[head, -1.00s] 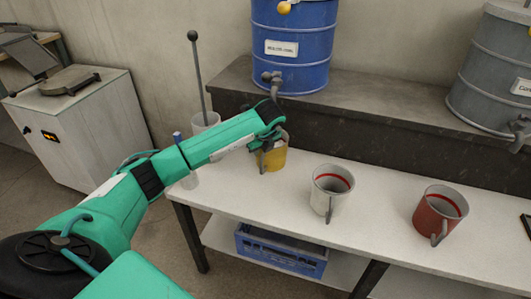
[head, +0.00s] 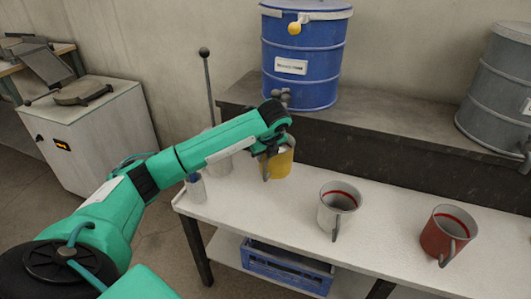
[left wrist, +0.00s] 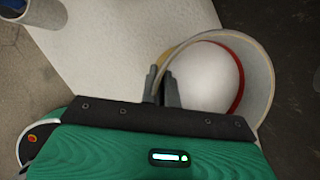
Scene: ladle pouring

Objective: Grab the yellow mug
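The yellow mug (head: 283,165) is at the left part of the white table in the head view, with its handle toward me. My left gripper (head: 268,150) is at its rim and hides part of it. In the left wrist view the mug (left wrist: 262,75) shows a pale inside and a red band. There the fingers of my left gripper (left wrist: 163,84) are close together at the rim, pinching the mug's near side. The mug looks slightly raised from the table. My right gripper is not in view.
A white mug (head: 327,215) and a red mug (head: 437,240) stand to the right on the table (head: 385,205). A blue barrel (head: 305,55) stands behind on a dark ledge.

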